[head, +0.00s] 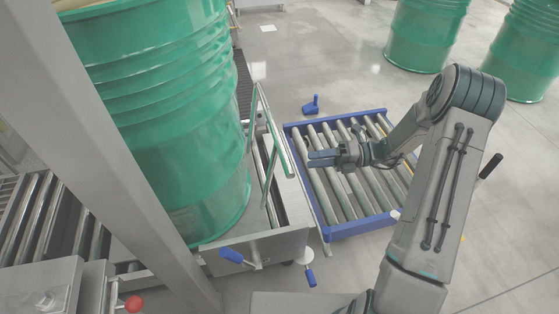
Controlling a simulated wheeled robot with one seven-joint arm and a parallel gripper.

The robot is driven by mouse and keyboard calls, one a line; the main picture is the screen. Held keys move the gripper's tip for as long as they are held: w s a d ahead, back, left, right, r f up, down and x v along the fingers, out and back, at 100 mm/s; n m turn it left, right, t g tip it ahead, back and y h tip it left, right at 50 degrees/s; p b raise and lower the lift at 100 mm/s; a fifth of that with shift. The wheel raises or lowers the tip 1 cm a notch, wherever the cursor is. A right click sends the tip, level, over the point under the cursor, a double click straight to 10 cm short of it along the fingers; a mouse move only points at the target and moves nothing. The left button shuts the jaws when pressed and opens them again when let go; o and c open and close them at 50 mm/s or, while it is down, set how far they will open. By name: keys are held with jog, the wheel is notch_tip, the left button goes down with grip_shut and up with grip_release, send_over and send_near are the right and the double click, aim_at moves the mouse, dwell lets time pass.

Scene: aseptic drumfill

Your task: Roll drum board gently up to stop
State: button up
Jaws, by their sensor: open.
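A large green ribbed drum (160,110) stands upright on the left, at the roller conveyor; its top is cut off by the picture edge. A grey post hides part of its left side. The board under the drum is not clearly visible. A stop cannot be made out for certain; a slanted green-grey bar frame (272,140) stands just right of the drum. My gripper (318,159) is open and empty. It points left above a blue-framed roller section (345,229), to the right of the drum and apart from it.
Grey rollers (30,225) run at the lower left. Blue-handled levers (232,256) and a red knob (134,303) stick out in front. A blue pedal-like piece (311,106) lies behind the roller section. More green drums (422,32) stand at the back right. Floor between is clear.

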jog(key=shift+w+d+f+m+t+y+b, duration=1.4)
jog(key=shift+w+f+m+t+b, duration=0.6)
jog(key=shift+f+m, duration=1.85)
jog(key=b+x, duration=0.2)
jog(key=x, duration=1.1)
jog(key=shift+a+f+n, duration=0.2)
jog(key=shift+a+n, duration=0.15)
jog(key=shift+a, duration=0.1)
grip_shut()
